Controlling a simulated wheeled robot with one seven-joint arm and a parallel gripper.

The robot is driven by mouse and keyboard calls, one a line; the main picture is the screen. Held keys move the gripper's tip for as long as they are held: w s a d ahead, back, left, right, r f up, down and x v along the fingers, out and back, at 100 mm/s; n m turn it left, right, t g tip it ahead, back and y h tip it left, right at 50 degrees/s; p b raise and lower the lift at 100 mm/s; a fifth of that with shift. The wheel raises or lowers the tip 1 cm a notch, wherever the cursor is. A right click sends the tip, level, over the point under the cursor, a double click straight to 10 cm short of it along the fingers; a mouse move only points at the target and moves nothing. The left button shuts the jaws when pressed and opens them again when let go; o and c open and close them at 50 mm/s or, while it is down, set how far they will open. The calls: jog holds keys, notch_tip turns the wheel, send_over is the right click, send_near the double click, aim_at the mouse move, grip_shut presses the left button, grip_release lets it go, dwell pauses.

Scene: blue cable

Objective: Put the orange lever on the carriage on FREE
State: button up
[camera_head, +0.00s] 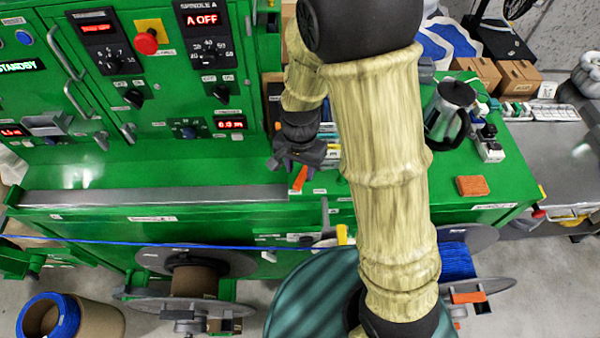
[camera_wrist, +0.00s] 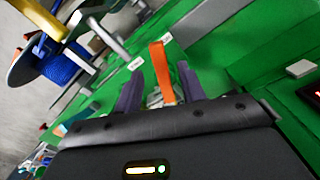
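The orange lever (camera_head: 300,178) shows just below my gripper (camera_head: 299,158) in the head view, at the front edge of the green machine. In the wrist view the lever (camera_wrist: 161,72) stands up between the two purple-grey fingers of my gripper (camera_wrist: 159,80). Gaps show on both sides of it, so the fingers look open and not closed on it. Two small white labels lie near the lever tip, one at the left (camera_wrist: 136,64) and one at the top (camera_wrist: 166,38). Their print is too small to read surely. The lever's base is partly hidden by my gripper.
A blue cable (camera_head: 120,240) runs across below the machine's front edge. Cable reels stand there, one with blue cable (camera_head: 457,262). A steel jug (camera_head: 447,112) and a reddish block (camera_head: 472,186) sit on the green top (camera_head: 510,170) at right. The control panel (camera_head: 150,70) rises at left.

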aim_at(300, 179)
jog(key=shift+f, duration=1.8)
grip_shut()
